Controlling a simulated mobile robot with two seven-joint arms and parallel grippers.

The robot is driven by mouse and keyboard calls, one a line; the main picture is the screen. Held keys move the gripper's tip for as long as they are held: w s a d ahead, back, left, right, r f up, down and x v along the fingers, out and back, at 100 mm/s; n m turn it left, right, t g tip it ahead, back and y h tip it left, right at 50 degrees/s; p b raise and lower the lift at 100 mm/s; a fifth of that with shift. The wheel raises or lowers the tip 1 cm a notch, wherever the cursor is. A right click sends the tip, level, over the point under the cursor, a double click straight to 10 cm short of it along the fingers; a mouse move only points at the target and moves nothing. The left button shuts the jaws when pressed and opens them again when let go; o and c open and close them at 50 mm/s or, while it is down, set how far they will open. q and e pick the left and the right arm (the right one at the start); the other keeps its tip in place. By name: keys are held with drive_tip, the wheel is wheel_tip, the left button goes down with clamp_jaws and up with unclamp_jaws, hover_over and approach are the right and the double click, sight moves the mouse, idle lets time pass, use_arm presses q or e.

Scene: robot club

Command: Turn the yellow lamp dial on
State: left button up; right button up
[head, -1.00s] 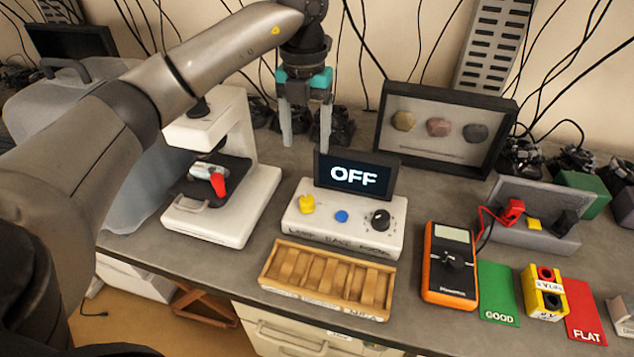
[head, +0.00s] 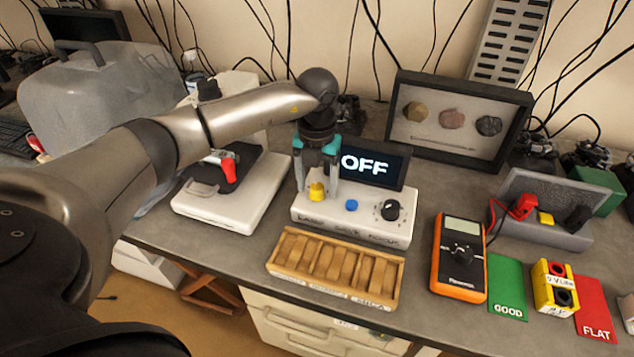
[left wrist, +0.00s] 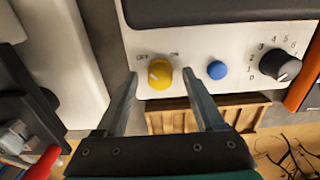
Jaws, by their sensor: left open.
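The yellow lamp dial (head: 316,191) sits at the left of a white control box (head: 300,210), whose black screen (head: 375,165) reads OFF. In the left wrist view the dial (left wrist: 160,73) stands between OFF and ON labels, with its pointer mark towards OFF. My left gripper (head: 317,192) points down over the dial. In the left wrist view my left gripper (left wrist: 160,80) is open, with one finger on each side of the dial and visible gaps. Whether the fingertips reach down to the dial's height is hard to tell. My right gripper is not in view.
A blue button (head: 351,205) and a black numbered knob (head: 390,209) sit right of the dial. A wooden slotted tray (head: 285,272) lies in front, a white microscope-like stand (head: 225,208) to the left. An orange multimeter (head: 460,258) lies to the right.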

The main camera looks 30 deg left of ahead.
use_arm(q)
clamp_jaws()
idle(0.6)
